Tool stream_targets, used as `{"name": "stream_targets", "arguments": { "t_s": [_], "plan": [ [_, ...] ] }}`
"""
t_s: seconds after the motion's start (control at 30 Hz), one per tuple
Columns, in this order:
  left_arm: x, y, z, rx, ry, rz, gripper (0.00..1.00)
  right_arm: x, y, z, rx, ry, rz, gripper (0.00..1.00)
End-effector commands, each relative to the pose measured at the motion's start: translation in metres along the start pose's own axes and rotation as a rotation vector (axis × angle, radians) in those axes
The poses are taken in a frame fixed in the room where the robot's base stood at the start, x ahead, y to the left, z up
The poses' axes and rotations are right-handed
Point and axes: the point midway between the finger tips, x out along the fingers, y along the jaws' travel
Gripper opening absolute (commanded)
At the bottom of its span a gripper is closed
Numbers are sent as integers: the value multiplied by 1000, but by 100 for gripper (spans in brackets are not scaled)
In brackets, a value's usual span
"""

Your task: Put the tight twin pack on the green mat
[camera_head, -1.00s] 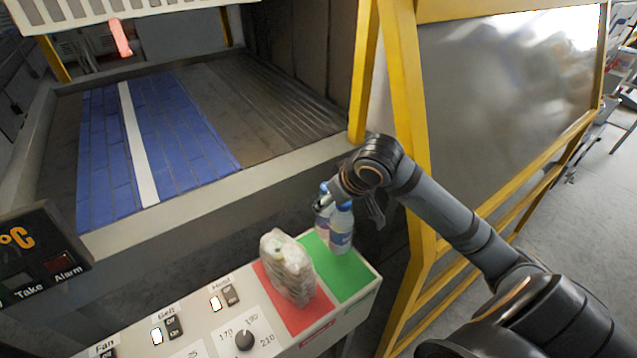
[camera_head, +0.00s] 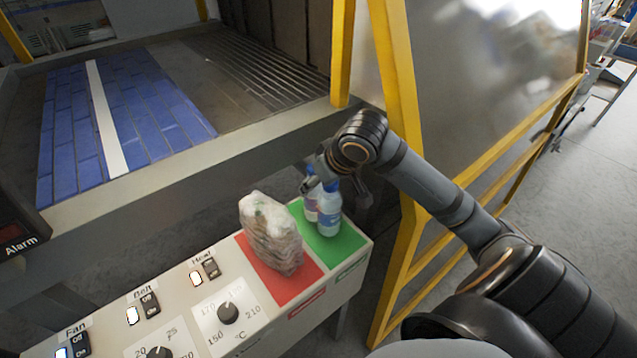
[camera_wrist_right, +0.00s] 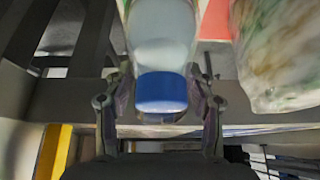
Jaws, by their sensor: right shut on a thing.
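The tight twin pack (camera_head: 329,219) is two clear bottles with blue caps and labels, side by side and upright at the green mat (camera_head: 349,242). Its base overlaps the mat in the head view; I cannot tell whether it touches. My right gripper (camera_head: 324,180) is shut on the pack near its caps. In the right wrist view a blue cap (camera_wrist_right: 161,92) and the blurred bottle behind it lie between the two fingers (camera_wrist_right: 160,112). The second bottle is not clearly visible there. My left gripper is out of view.
A loosely wrapped, crumpled pack (camera_head: 270,235) stands on the red mat (camera_head: 300,279), just left of the green mat. Both mats lie on a control panel (camera_head: 190,318) with switches and knobs. A blue-and-white belt (camera_head: 125,120) lies behind.

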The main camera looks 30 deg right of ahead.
Motion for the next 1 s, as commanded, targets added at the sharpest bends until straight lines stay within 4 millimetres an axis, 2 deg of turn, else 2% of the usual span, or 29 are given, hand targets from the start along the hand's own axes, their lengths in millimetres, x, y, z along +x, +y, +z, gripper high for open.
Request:
{"name": "stream_targets", "arguments": {
  "t_s": [0.03,0.17,1.0],
  "plan": [
    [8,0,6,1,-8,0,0,6,0,3,-1,3,0,0],
    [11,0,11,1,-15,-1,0,8,0,4,-1,3,0,0],
    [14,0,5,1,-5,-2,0,14,0,8,-1,3,0,0]
  ]
}}
